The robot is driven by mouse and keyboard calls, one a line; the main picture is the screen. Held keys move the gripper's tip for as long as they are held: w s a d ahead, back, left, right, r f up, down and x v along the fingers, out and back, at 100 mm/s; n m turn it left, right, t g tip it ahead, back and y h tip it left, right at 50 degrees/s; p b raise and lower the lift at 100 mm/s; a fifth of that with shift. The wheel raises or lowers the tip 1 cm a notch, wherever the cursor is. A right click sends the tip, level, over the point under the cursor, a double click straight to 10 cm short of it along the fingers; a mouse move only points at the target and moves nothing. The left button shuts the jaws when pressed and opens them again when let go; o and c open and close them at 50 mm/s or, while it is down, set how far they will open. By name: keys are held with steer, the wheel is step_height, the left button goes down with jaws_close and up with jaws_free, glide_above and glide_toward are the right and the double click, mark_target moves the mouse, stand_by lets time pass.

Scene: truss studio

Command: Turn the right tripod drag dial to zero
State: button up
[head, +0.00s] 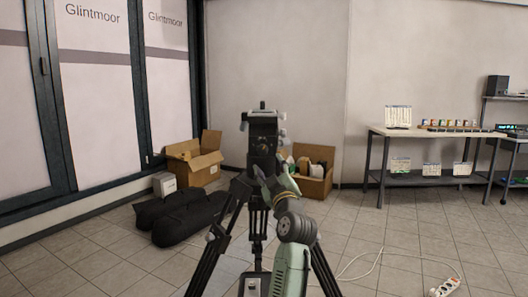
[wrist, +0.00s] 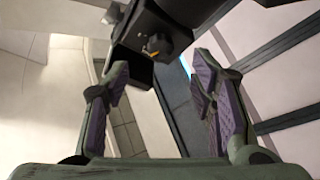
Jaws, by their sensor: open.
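A black tripod (head: 258,226) stands on the tiled floor in the middle of the head view, its dark head (head: 262,130) on top. A small round dial-like part (head: 264,147) shows on the near face of the head. In the wrist view, a dark knob with an orange mark (wrist: 155,44) sits on the tripod head, beyond my fingertips and roughly between them. I cannot read its setting. My gripper (wrist: 160,72) is open and empty, with purple-padded fingers apart. In the head view, my gripper (head: 271,174) is just below and right of the tripod head.
Two black bags (head: 188,216) lie on the floor at left. Open cardboard boxes (head: 195,164) (head: 318,178) stand behind the tripod. A table (head: 438,134) stands at the right. A power strip (head: 444,287) and white cable lie on the floor at front right.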

mark_target(263, 151)
steer(key=p+x, duration=0.2)
steer(key=x, duration=0.6)
steer(key=c, duration=1.1)
steer(key=shift+c, duration=0.2)
